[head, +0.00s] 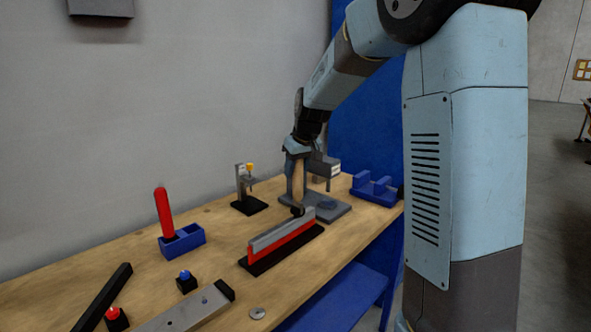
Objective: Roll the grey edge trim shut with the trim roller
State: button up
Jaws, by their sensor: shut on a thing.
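The grey edge trim (280,233) runs along the top of a red panel (284,245), which stands upright in a long black base on the bench. My gripper (297,152) points down above the far end of the trim. It is shut on what looks like the trim roller (298,174), with a tan handle and a dark lower end. That lower end is at or just behind the trim's far end; I cannot tell whether it touches. The jaws are small and partly hidden by my wrist.
A grey press (333,209) stands close behind the panel. A black-based stand (248,206), a blue holder (186,242) with a red-handled tool, and a blue cradle (374,190) surround it. Blue (185,276) and red (115,315) buttons and a grey bar (187,314) lie nearer.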

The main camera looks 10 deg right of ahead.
jog(key=shift+d, duration=0.1)
jog(key=shift+w+d, duration=0.8)
jog(key=shift+d, duration=0.3)
jog(key=shift+w+d, duration=0.8)
jog(key=shift+d, duration=0.3)
jog(key=shift+r, duration=2.5)
